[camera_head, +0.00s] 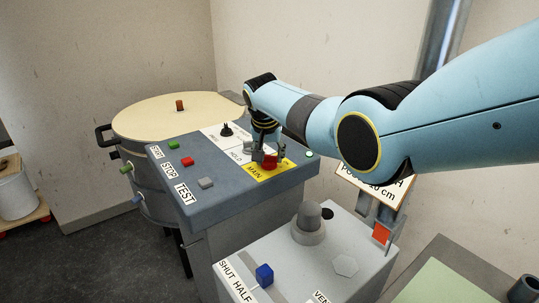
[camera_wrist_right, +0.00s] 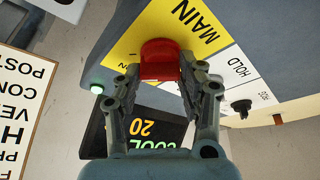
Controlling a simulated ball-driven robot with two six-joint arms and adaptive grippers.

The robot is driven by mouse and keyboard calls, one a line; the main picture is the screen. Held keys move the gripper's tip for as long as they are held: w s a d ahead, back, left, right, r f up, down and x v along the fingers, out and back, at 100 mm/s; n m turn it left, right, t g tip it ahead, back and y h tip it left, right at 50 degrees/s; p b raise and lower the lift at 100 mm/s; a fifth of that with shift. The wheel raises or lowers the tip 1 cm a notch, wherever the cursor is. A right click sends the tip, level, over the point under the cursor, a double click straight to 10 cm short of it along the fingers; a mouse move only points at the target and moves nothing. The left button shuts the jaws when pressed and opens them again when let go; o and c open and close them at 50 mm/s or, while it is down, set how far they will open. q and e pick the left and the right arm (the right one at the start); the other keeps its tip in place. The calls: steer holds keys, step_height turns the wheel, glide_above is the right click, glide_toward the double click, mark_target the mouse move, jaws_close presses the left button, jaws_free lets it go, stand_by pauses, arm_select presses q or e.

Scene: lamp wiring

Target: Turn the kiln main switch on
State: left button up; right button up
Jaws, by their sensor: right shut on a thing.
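The main switch (camera_head: 270,161) is a red handle on a yellow panel (camera_head: 257,174) labelled MAIN, near the right end of the sloped grey console (camera_head: 235,184). My right gripper (camera_head: 262,150) reaches down to it from above. In the right wrist view, the red switch (camera_wrist_right: 160,60) sits between the fingertips of my right gripper (camera_wrist_right: 155,78), which is shut on it. The word ON is not clearly readable beside it. A green lamp (camera_wrist_right: 97,88) glows at the console edge. A dark display (camera_wrist_right: 150,134) shows COOL and 20. My left gripper is not in view.
A round kiln (camera_head: 165,118) with a pale lid stands behind the console's left. Green, red and grey buttons (camera_head: 206,183) and a black HOLD knob (camera_head: 226,130) are close by. A lower grey box (camera_head: 290,268) with a blue knob stands in front, and a sign (camera_head: 372,188) at right.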

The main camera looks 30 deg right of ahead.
steer(key=o, duration=1.2)
steer(key=v, duration=1.2)
steer(key=shift+a, duration=0.1)
